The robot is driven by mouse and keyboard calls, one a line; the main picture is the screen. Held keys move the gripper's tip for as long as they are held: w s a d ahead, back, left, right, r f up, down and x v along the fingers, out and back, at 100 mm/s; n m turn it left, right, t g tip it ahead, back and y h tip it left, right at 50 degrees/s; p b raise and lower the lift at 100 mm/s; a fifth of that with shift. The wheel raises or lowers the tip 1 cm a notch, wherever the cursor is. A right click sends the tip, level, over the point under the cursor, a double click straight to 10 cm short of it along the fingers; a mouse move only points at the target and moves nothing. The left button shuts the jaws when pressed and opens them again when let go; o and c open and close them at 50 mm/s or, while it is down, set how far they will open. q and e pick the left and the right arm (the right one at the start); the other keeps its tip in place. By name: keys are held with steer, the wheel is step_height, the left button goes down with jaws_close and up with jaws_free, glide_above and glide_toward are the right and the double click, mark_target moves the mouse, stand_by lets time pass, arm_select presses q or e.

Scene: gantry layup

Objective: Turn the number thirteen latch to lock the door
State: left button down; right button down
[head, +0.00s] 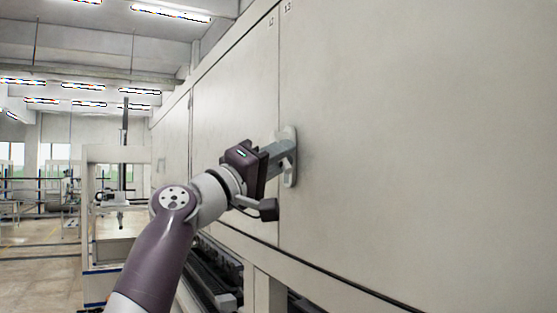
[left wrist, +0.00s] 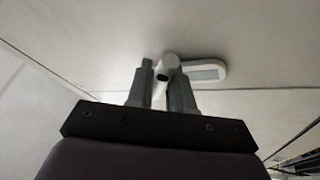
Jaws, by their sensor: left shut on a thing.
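The number thirteen door (head: 400,150) is a large pale panel on the right of the head view, with a small "13" label (head: 287,7) at its top left corner. Its latch (head: 290,178) has a light grey oblong backplate upright near the door's left edge. My left gripper (head: 282,152) reaches the latch and is shut on its handle, hiding part of it. In the left wrist view the pale handle (left wrist: 168,66) sits between the two fingers, and the backplate (left wrist: 207,71) extends to the right behind it. My right gripper does not show.
A neighbouring panel (head: 235,110) with its own label lies left of the door, across a narrow seam. Dark machinery (head: 215,275) sits below the panels. A gantry frame and work stations (head: 110,200) stand at the left, with open floor (head: 40,260) there.

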arm_select(q)
steer(key=shift+w+f+m+h, duration=0.25)
steer(key=shift+f+m+h, duration=0.15)
steer(key=shift+m, duration=0.3)
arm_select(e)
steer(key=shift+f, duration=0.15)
arm_select(q)
steer(key=c, duration=1.2)
jaws_free()
steer(key=shift+c, duration=0.2)
steer(key=shift+o, duration=0.7)
steer(key=shift+s+d+g, duration=0.15)
steer(key=shift+s+g, duration=0.1)
steer(key=shift+g, duration=0.15)
steer(key=shift+s+d+r, duration=0.2)
steer(key=shift+s+d, duration=0.05)
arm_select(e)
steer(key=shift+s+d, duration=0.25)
arm_select(q)
steer(key=shift+w+a, duration=0.15)
steer(key=shift+a, duration=0.05)
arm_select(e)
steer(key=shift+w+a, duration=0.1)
